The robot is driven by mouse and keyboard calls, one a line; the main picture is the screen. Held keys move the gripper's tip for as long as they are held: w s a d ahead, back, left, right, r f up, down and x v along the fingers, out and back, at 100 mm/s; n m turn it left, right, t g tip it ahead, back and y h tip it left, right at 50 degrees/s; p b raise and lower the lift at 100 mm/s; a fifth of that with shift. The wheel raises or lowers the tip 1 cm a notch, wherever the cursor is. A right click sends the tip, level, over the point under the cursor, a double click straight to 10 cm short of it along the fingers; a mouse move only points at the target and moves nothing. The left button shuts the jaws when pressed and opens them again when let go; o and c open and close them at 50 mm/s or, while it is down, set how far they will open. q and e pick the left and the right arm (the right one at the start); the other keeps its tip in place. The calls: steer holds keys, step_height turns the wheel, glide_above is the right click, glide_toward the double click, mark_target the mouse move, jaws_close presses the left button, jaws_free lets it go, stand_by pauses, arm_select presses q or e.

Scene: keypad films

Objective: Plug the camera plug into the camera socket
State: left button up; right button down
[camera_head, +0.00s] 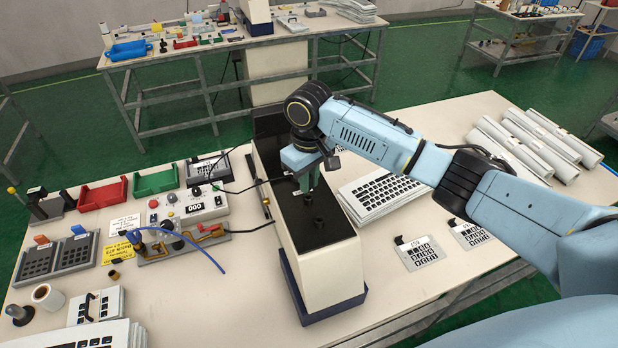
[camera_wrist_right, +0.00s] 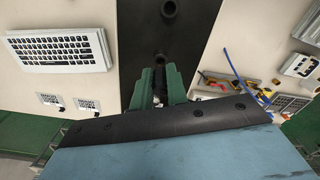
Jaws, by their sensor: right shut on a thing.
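My right gripper (camera_head: 309,184) has green fingers pointing down over the black top (camera_head: 331,234) of a white machine. In the right wrist view the fingers (camera_wrist_right: 161,78) are close together and shut on a small dark thing, probably the camera plug; it is mostly hidden between them. Two short round black fittings stand on the black top. One fitting (camera_head: 319,224) is nearer the front; it shows as a ring (camera_wrist_right: 169,9) in the right wrist view. The other (camera_wrist_right: 160,57) lies just beyond the fingertips. I cannot tell which one is the camera socket. My left gripper is not in view.
Keyboard-like panels (camera_head: 378,192) lie right of the machine, with white rolls (camera_head: 525,145) farther right. Left are a control box (camera_head: 190,208), a red bin (camera_head: 103,194), a green bin (camera_head: 155,181), a blue cable (camera_head: 205,252) and a cup (camera_head: 46,296). The table front is partly clear.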

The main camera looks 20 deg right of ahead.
steer(key=shift+f, duration=1.45)
stand_by(0.3)
steer(key=c, duration=1.3)
jaws_free()
step_height(320, 180, up, 13)
steer(key=shift+r+b, duration=0.15)
steer(key=shift+b, duration=0.4)
